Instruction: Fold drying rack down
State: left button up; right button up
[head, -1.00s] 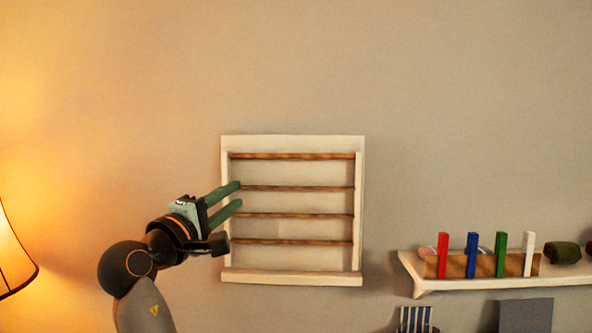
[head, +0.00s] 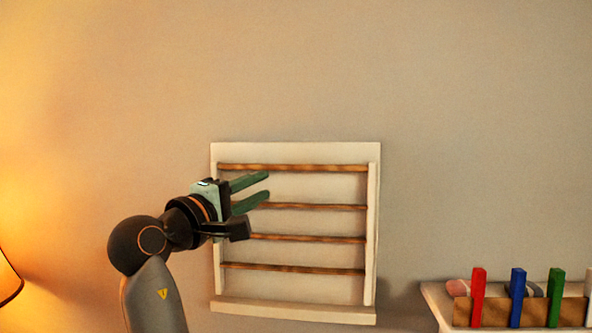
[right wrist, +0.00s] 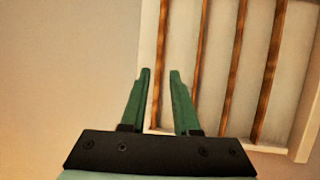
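The drying rack (head: 296,153) is a white frame with several brown wooden rods. It stands upright and looks flat against the wall. My right gripper (head: 267,184) has green fingers, which are apart with nothing between them. In the head view the fingers overlap the rack's left side, near its upper rods. The right wrist view shows the open fingertips (right wrist: 160,71) at the edge of the rack's frame (right wrist: 151,35). I cannot tell whether they touch it. My left gripper is out of view.
A white shelf (head: 436,300) at the lower right carries a wooden holder (head: 497,312) with red, blue, green and white upright pieces. A lit lamp (head: 8,280) is at the left edge. The wall around and above the rack is clear.

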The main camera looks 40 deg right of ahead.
aim_at(296, 169)
jog(key=p+x, duration=0.2)
jog(key=x, duration=0.8)
jog(key=shift+d+r+p, duration=0.15)
jog(key=shift+d+p, duration=0.1)
jog(key=shift+p, duration=0.1)
jog(key=shift+w+d, duration=0.1)
jog(key=shift+d, duration=0.4)
grip_shut()
dwell(0.4)
